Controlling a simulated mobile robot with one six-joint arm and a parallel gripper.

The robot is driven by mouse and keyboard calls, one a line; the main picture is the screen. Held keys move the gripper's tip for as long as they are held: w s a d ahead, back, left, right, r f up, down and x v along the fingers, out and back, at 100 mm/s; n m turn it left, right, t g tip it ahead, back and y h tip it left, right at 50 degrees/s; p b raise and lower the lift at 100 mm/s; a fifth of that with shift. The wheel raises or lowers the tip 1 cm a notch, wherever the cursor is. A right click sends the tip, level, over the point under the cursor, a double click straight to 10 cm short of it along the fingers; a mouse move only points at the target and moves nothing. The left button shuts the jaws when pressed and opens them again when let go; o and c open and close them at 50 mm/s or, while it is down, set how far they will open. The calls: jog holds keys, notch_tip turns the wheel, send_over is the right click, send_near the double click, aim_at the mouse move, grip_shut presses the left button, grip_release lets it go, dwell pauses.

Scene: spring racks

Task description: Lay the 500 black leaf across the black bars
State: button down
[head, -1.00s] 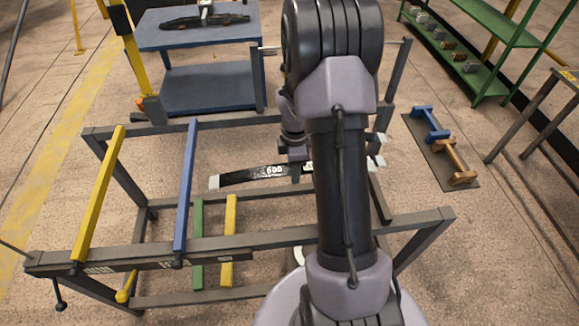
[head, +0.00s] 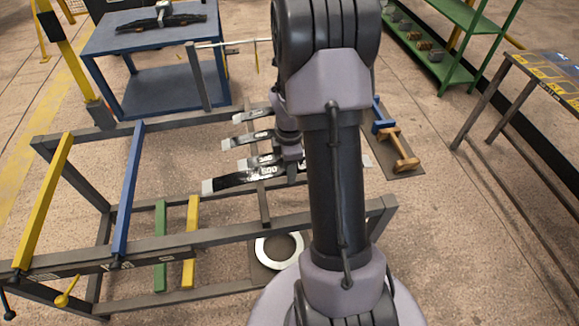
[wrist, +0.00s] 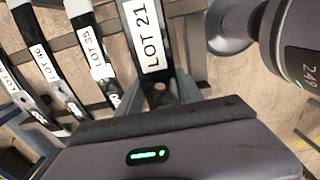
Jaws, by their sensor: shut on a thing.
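In the wrist view the leaf with the LOT 21 label (wrist: 146,35) runs between my gripper's jaws (wrist: 170,92). I cannot tell whether the leaf touches the bar.
Several other leaves (head: 250,139) lie in a row behind, close beside the held one. Yellow (head: 42,200) and blue (head: 128,190) bars span the frame at left. A blue cart (head: 155,35) stands behind; a green shelf (head: 470,45) is at back right.

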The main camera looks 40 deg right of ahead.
notch_tip(320, 180, down, 7)
jog(key=b, duration=0.4)
jog(key=shift+b, duration=0.4)
jog(key=shift+f+b, duration=0.65)
jog(key=shift+f, duration=0.2)
jog(key=c, duration=0.7)
grip_release()
notch_tip(320, 180, up, 17)
jog(key=p, duration=0.7)
jog(key=shift+r, duration=0.2)
